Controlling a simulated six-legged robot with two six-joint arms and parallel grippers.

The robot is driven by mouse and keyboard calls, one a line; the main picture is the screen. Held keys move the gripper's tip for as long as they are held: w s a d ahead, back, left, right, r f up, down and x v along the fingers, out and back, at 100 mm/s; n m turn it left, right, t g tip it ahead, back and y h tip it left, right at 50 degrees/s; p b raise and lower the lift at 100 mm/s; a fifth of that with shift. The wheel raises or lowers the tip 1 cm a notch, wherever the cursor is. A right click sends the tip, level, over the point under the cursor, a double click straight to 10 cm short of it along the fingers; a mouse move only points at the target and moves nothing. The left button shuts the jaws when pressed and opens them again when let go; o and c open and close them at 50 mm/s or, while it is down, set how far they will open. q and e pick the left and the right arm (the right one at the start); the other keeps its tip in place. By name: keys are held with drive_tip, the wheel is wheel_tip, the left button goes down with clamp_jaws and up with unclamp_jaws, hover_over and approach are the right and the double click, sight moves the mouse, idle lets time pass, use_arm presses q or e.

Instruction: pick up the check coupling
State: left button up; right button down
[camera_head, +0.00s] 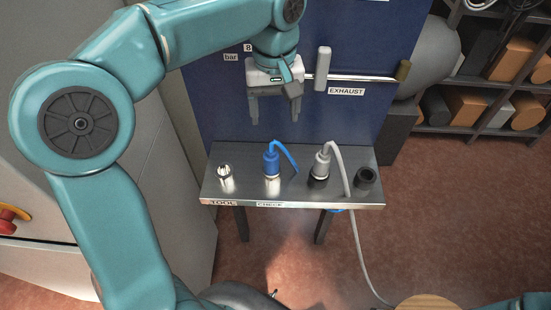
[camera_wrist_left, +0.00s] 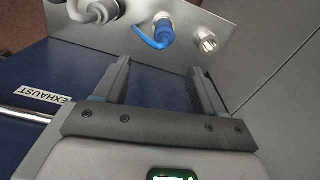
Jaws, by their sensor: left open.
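The check coupling is a blue plug with a short blue hose (camera_head: 271,164), standing on a metal shelf (camera_head: 240,192) behind the CHECK label (camera_head: 270,205). It also shows at the top of the left wrist view (camera_wrist_left: 163,28). My left gripper (camera_head: 274,120) is open and empty, above the shelf and in front of the blue panel, apart from the coupling. In the left wrist view its two fingers (camera_wrist_left: 160,68) point toward the shelf, with the blue coupling beyond them. My right gripper is not in view.
A bare silver fitting (camera_head: 226,178) stands left of the coupling. A grey coupling with a hose (camera_head: 320,166) and a black socket (camera_head: 365,178) stand to its right. A rod with a grey handle (camera_head: 323,69) crosses the panel above. Shelving with boxes (camera_head: 467,105) is at right.

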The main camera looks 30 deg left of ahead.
sight(271, 152)
use_arm(q)
drive_tip(key=f, duration=0.9)
drive_tip(key=shift+s+f, duration=0.1)
drive_tip(key=shift+s, duration=0.15)
drive_tip(key=shift+d+f, duration=0.1)
drive_tip(key=shift+f, duration=0.45)
drive_tip(key=f, duration=0.3)
drive_tip(key=f+p, duration=0.1)
drive_tip(key=shift+s+a+f, duration=0.25)
drive_tip(key=shift+s+f, duration=0.05)
drive_tip(key=shift+f, duration=0.05)
drive_tip(key=shift+w+d+f, duration=0.1)
drive_tip(key=shift+f, duration=0.15)
drive_tip(key=c, duration=1.2)
